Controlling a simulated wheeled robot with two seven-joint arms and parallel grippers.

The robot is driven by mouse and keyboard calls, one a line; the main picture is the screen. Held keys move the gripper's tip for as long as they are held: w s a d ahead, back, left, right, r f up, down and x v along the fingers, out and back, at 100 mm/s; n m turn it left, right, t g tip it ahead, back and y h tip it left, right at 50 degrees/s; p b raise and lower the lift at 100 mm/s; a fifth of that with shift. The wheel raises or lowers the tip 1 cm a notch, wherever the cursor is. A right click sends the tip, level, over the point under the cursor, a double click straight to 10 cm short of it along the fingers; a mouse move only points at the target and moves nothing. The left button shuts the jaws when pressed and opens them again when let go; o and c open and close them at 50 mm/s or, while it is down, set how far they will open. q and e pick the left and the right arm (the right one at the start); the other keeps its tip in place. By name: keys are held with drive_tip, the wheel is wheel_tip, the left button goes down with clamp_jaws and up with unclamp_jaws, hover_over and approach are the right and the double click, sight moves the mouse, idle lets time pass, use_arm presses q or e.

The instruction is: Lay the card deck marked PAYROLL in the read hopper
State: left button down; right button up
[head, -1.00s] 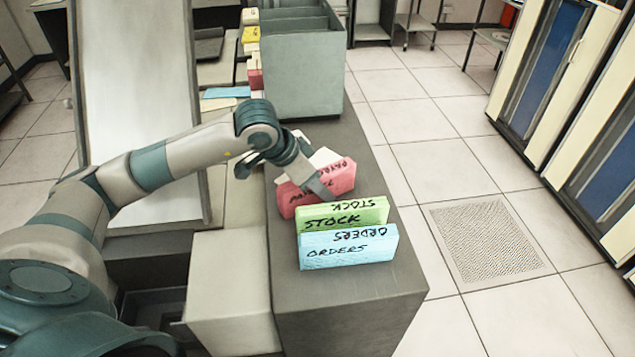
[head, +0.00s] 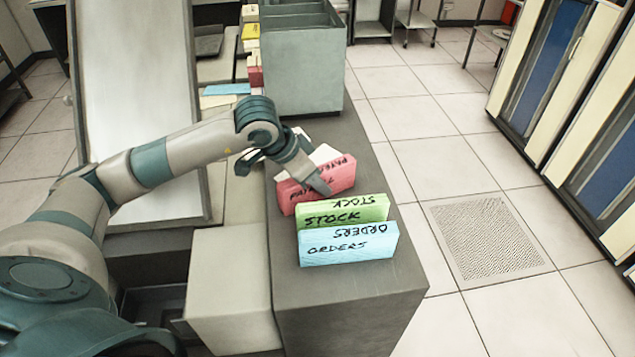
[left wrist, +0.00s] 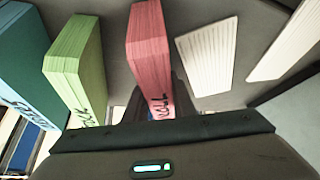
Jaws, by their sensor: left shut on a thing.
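The pink deck (head: 343,174) stands on edge on the grey counter, behind the green STOCK deck (head: 345,211) and the blue ORDERS deck (head: 347,246). Its lettering is partly covered; what shows fits PAYROLL. My left gripper (head: 317,181) is shut on this pink deck from above. In the left wrist view the pink deck (left wrist: 150,60) is upright at the jaws, with the green deck (left wrist: 75,70) to its left. The deck's base looks on or very near the counter; I cannot tell if it is lifted. My right gripper is not in view. I cannot pick out the read hopper with certainty.
A grey open box with dividers (head: 305,85) stands at the counter's far end. A pale sloping panel (head: 135,90) rises at left. The grey counter (head: 345,310) drops to the floor at right.

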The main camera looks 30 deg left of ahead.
sight(326, 167)
use_arm(q)
drive_tip(key=shift+r, duration=0.15)
